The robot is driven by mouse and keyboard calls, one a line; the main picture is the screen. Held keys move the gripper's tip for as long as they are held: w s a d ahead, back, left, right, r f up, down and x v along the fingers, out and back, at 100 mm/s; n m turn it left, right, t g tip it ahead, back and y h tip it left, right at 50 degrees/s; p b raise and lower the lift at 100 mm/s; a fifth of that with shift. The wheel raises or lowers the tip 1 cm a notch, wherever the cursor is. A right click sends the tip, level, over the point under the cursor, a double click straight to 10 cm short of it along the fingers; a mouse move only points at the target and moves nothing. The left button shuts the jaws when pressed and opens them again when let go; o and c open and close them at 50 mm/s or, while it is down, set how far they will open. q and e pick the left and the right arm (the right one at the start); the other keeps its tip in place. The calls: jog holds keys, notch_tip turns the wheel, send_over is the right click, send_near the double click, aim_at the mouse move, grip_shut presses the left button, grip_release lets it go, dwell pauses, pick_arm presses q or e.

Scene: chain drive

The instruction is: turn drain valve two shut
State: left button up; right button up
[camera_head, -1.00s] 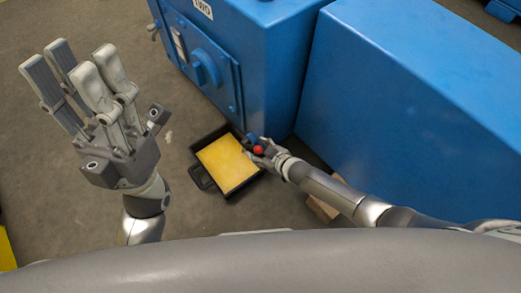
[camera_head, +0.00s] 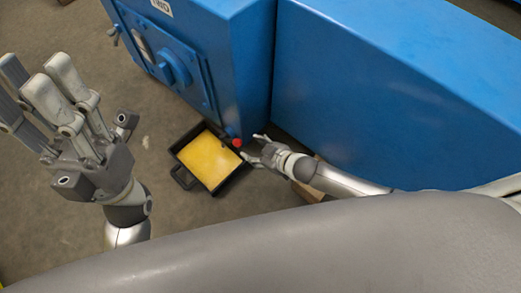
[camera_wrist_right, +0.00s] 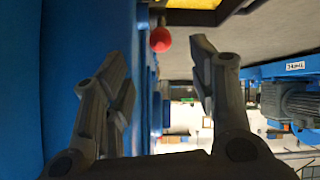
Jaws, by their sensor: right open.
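The blue gearbox housing marked "TWO" (camera_head: 225,60) stands at the top centre in the head view. A red knob (camera_head: 237,142), seemingly the drain valve's handle end, shows at its lower corner, above the tray's edge. The knob also shows near the top of the right wrist view (camera_wrist_right: 160,40), with the valve body mostly hidden. My right gripper (camera_head: 256,150) is open and empty just right of the knob. In the wrist view the knob lies ahead, between the spread fingers, apart from them. My left gripper (camera_head: 35,75) is raised at the left, open and empty.
A black tray (camera_head: 180,178) with yellow content sits on the floor below the knob. A large blue guard (camera_head: 390,100) stands close right of the housing, near my right arm. A brown box edge shows under that arm. The floor at left is clear.

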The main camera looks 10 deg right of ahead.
jog(key=shift+v, duration=1.25)
